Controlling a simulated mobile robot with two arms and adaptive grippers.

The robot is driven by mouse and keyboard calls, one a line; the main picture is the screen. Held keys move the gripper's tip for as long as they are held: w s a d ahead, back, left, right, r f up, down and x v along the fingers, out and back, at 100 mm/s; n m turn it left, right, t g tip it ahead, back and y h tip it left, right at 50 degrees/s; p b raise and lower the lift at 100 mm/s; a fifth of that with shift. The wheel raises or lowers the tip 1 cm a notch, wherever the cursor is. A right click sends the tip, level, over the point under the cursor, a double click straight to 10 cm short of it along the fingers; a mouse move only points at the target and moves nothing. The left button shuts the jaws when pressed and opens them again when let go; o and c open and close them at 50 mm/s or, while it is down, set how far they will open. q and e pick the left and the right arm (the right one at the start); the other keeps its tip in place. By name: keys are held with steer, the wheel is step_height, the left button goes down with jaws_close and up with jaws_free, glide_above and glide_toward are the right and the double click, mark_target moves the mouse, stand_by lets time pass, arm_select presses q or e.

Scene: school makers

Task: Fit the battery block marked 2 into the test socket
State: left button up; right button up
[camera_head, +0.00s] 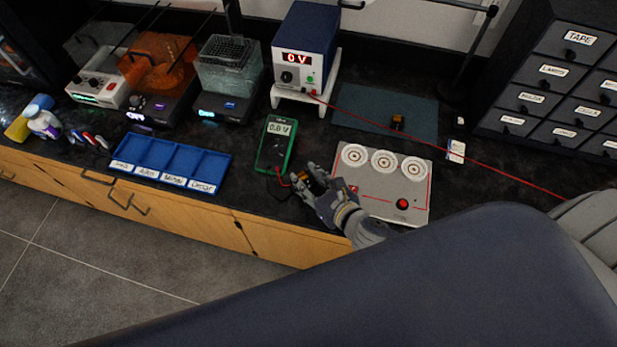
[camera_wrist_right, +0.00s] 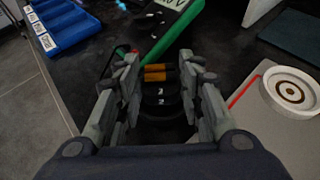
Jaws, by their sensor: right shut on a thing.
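My right gripper (camera_head: 312,180) is over the front edge of the counter, between the green multimeter and the grey test board. In the right wrist view, its fingers (camera_wrist_right: 158,88) are shut on a dark battery block (camera_wrist_right: 160,98) with orange-copper bands at its far end. Pale marks show on the block, but I cannot read them surely. The grey test board (camera_head: 385,208) has three round white ringed fittings (camera_head: 384,161) and a red button; I cannot tell which part is the test socket. One fitting (camera_wrist_right: 292,92) shows at right in the wrist view. My left gripper is not in view.
A green multimeter (camera_head: 275,146) lies just left of the gripper. A blue tray (camera_head: 208,160) is further left. A small dark-and-orange block (camera_head: 398,122) sits on the dark mat (camera_head: 420,113) behind the board.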

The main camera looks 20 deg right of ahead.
steer(key=shift+f+b, duration=0.3)
steer(key=shift+f, duration=0.05)
stand_by(0.3)
steer(key=shift+r, duration=0.15)
steer(key=shift+r+p, duration=0.65)
steer(key=shift+p, duration=0.25)
stand_by(0.6)
steer(key=shift+f+b, duration=0.5)
steer(key=shift+f, duration=0.3)
stand_by(0.3)
steer(key=shift+r, duration=0.15)
steer(key=shift+r+p, duration=0.65)
steer(key=shift+p, duration=0.2)
stand_by(0.6)
